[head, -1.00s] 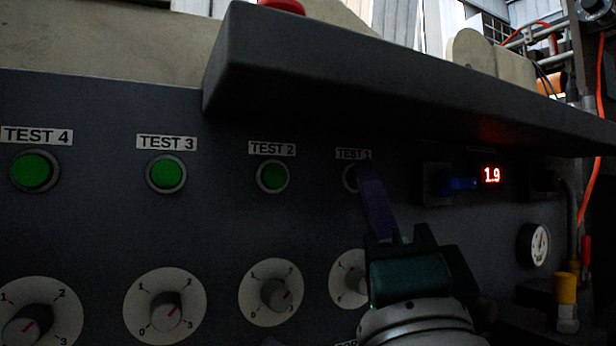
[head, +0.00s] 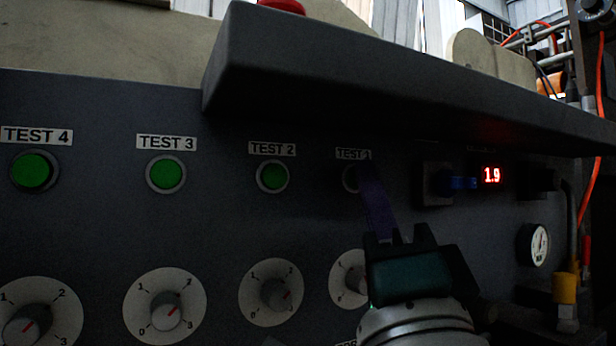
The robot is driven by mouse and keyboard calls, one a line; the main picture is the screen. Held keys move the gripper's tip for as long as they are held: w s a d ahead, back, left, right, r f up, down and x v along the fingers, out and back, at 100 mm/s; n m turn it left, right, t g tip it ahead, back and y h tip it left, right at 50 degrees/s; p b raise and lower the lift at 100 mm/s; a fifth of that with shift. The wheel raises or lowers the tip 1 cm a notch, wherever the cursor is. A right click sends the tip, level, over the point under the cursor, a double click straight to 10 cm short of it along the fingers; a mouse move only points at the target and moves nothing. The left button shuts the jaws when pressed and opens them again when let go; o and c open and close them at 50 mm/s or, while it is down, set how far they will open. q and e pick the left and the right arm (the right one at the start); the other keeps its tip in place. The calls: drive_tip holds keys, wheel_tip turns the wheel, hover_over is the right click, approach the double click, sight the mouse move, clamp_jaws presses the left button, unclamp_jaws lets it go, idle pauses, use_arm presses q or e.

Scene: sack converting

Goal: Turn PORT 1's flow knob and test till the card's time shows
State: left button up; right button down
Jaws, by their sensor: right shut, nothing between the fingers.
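The TEST 1 button (head: 349,179) is on the dark panel under its label (head: 353,154), mostly hidden behind my right gripper. My right gripper (head: 368,178) is shut and empty, its purple fingers at the button; I cannot tell whether they press it. Below is the PORT 1 flow knob (head: 347,283) on a white dial, its right part hidden by my right gripper and wrist. The red display (head: 492,175) reads 1.9. The card is not recognisable in view. My left gripper is not in view.
Green buttons TEST 2 (head: 273,177), TEST 3 (head: 166,174) and TEST 4 (head: 34,172) sit to the left, each above a dial knob. A dark ledge (head: 400,85) overhangs the panel.

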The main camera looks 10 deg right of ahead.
drive_tip(key=shift+s+d+p, duration=0.3)
drive_tip(key=shift+s+p, duration=0.25)
drive_tip(key=shift+s, duration=0.2)
drive_tip(key=s, duration=0.1)
drive_tip(key=s+d+p, duration=0.1)
drive_tip(key=s, duration=0.1)
drive_tip(key=s+p, duration=0.1)
drive_tip(key=shift+s+d, duration=0.35)
idle(0.3)
